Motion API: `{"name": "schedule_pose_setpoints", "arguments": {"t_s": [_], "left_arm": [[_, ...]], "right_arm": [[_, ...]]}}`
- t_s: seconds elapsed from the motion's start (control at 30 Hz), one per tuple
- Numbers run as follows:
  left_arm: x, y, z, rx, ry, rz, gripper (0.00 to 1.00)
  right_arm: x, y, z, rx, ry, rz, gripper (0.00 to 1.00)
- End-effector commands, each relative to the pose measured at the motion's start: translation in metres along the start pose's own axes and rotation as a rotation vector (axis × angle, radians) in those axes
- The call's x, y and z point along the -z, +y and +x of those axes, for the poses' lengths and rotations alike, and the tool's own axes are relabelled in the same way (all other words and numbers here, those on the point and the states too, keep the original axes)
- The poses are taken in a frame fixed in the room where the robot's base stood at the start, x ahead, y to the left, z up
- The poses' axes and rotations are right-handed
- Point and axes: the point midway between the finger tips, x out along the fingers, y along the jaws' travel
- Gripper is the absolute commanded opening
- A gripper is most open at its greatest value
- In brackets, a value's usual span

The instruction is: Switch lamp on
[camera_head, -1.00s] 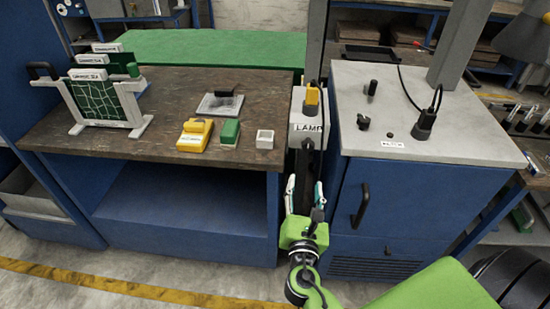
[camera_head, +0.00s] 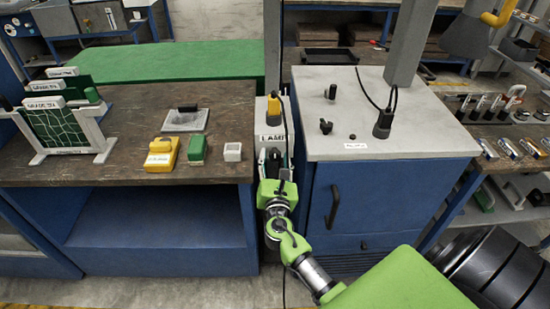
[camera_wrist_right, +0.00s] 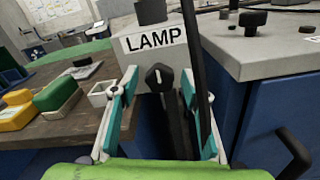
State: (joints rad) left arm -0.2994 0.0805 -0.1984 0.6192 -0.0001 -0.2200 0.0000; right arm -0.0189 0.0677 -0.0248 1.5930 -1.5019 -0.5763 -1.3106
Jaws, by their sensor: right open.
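A grey box with a LAMP label (camera_head: 271,138) stands in the gap between the wooden bench and the grey-topped cabinet. In the right wrist view the label (camera_wrist_right: 155,38) is large and clear. Below it is a black rotary knob (camera_wrist_right: 158,76) with a white mark, on the box's front. My right gripper (camera_head: 275,165) is in front of the box, just under the label. In the wrist view its teal-padded fingers (camera_wrist_right: 159,84) are open, one on each side of the knob, with nothing held. Contact with the knob cannot be told. My left gripper is not in view.
A black cable (camera_wrist_right: 198,75) runs down close by the right finger. The cabinet (camera_head: 400,145) closes in on the right; the bench (camera_head: 110,180) with yellow and green blocks is on the left.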

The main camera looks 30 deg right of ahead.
Motion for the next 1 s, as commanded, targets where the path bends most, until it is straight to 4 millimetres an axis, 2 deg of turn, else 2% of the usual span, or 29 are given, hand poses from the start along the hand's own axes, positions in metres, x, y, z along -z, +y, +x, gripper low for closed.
{"name": "schedule_pose_setpoints", "arguments": {"t_s": [0.27,0.4,0.43,0.77,1.0], "left_arm": [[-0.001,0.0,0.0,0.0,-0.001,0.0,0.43],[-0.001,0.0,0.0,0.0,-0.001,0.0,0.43],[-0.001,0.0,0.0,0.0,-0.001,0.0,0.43],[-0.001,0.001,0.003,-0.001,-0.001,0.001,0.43],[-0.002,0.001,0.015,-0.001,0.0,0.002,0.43]], "right_arm": [[0.0,0.0,0.001,0.0,0.001,0.0,0.42],[0.0,0.0,0.001,0.0,0.001,0.0,0.06],[0.0,0.0,0.001,0.0,0.001,0.0,0.04],[0.001,-0.001,0.001,0.0,0.001,0.027,0.04],[0.003,-0.001,0.001,0.0,-0.001,0.148,0.04]]}}
